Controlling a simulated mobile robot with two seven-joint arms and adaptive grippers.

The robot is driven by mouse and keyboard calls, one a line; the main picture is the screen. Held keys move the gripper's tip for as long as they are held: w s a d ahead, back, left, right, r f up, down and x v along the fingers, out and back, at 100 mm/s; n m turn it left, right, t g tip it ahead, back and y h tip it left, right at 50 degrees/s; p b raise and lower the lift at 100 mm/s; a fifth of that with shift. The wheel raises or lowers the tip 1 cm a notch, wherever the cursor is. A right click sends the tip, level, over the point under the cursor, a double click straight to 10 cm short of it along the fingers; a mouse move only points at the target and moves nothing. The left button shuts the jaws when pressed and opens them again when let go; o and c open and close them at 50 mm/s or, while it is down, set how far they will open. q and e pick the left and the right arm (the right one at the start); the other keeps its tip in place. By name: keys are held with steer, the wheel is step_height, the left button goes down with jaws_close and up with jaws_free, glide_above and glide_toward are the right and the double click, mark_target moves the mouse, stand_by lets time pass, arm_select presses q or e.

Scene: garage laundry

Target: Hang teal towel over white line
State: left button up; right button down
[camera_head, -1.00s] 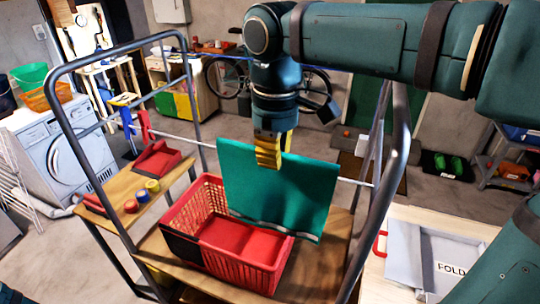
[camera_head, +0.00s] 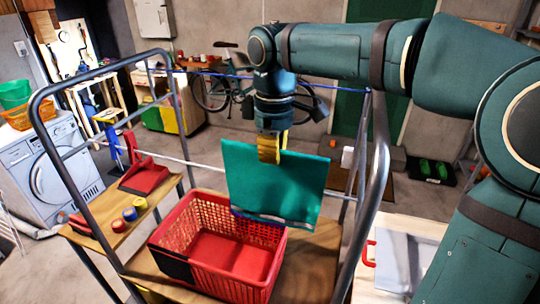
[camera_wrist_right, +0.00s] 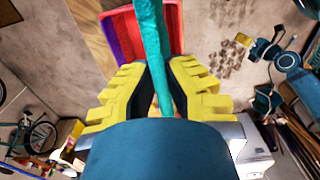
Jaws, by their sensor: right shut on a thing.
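The teal towel (camera_head: 275,185) hangs down flat from my right gripper (camera_head: 272,150), whose yellow fingers are shut on its top edge. In the right wrist view the towel (camera_wrist_right: 155,60) is a narrow teal strip between the yellow fingers (camera_wrist_right: 160,90). The white line (camera_head: 200,164) runs across the grey metal frame. It passes out of sight behind the towel and shows again on its right (camera_head: 335,194). The towel's lower edge hangs just past the far rim of the red basket. I cannot tell the gap between towel and line. My left gripper is not in view.
The red basket (camera_head: 165,240) stands on a wooden shelf (camera_head: 310,262) in the metal frame (camera_head: 378,190). A blue line (camera_head: 215,74) runs higher across the frame. A washing machine (camera_head: 50,170) stands farther left.

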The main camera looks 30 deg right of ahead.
mark_target(276, 179)
steer(key=shift+w+d, duration=0.4)
steer(key=shift+d, duration=0.15)
steer(key=shift+f, duration=0.35)
steer(key=shift+f+b, duration=2.85)
steer(key=shift+f, duration=1)
steer(key=c, duration=1.1)
jaws_free()
steer(key=shift+o, duration=0.2)
step_height(276, 179, up, 12)
